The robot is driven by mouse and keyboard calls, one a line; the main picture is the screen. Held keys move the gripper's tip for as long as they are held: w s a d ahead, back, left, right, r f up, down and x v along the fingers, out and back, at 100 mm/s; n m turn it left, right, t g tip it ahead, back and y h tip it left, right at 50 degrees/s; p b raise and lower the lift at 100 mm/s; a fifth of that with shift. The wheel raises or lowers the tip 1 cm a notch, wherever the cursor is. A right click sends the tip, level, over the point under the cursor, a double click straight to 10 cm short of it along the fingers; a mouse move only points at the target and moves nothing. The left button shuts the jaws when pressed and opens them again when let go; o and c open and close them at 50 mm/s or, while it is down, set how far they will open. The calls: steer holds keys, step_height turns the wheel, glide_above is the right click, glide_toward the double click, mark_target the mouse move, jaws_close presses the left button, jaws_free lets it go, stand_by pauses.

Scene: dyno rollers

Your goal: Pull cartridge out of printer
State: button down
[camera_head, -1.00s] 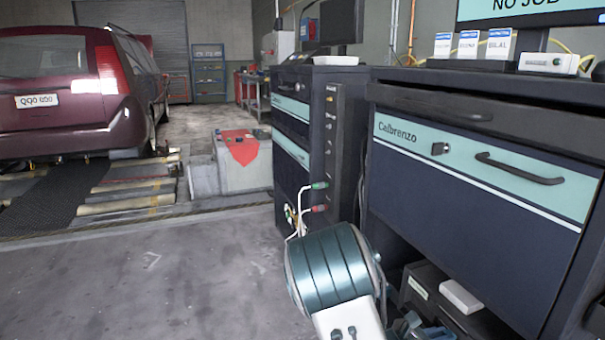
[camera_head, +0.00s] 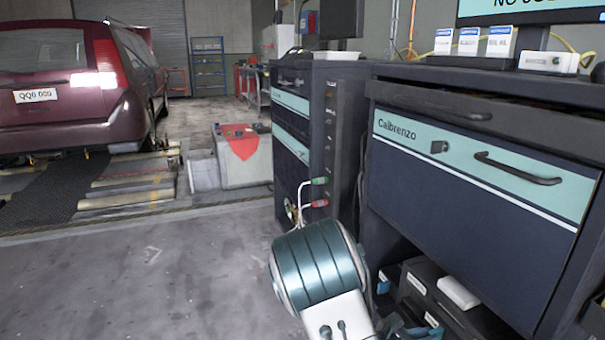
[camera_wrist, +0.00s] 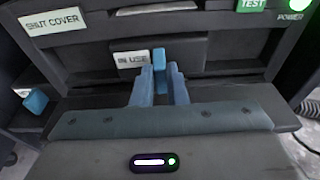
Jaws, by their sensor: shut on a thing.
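The printer (camera_head: 462,312) is a dark unit on the low shelf under the bench. In the wrist view its dark front (camera_wrist: 90,60) carries labels reading "SHUT COVER", "IN USE" and "TEST". My gripper (camera_wrist: 161,72) has its two blue-grey fingers closed around a narrow blue tab (camera_wrist: 159,58), just right of the "IN USE" label. I take this tab for the cartridge's grip; the cartridge body is not clear to see. In the head view my arm hides most of the gripper and this part of the printer.
A second blue tab (camera_wrist: 35,101) shows at the left in the wrist view. The bench cabinet (camera_head: 470,215) overhangs the shelf. A dark cabinet (camera_head: 320,150) with plugged cables stands left of it. Open floor (camera_head: 130,280) lies to the left; a maroon car (camera_head: 65,90) stands beyond.

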steer(key=shift+s+a, duration=0.1)
steer(key=shift+a, duration=0.1)
steer(key=c, duration=1.4)
jaws_free()
steer(key=shift+o, duration=0.2)
steer(key=shift+a, duration=0.1)
